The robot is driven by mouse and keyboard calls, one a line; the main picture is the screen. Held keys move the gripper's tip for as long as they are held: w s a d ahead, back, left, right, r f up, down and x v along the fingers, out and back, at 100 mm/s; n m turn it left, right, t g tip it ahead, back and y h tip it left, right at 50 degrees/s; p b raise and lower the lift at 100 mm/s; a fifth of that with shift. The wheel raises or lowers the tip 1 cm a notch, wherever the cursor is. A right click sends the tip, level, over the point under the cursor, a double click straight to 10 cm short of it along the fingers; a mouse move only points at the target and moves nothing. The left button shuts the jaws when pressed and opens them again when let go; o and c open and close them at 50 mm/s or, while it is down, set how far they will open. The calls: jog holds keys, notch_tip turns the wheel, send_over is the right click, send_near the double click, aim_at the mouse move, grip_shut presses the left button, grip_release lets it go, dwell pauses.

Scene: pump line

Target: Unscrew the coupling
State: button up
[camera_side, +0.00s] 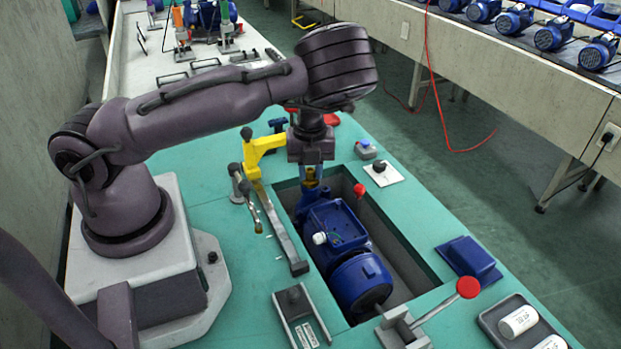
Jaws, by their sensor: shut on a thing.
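A blue pump with a motor (360,283) lies in a rectangular recess in the green bench top. Its terminal box on top is open, with a small white part (320,238) at its edge. My gripper (312,180) points straight down over the far end of the pump.
A yellow clamp (262,146) stands left of my gripper. A red-knobbed lever (466,288) stands at the recess's near end. A blue cover (468,258) and a tray with white cylinders (518,321) lie at right.

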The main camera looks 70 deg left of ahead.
jog(key=o, duration=0.6)
jog(key=shift+r, duration=0.1)
jog(key=shift+r, duration=2.2)
jog(key=shift+r, duration=0.1)
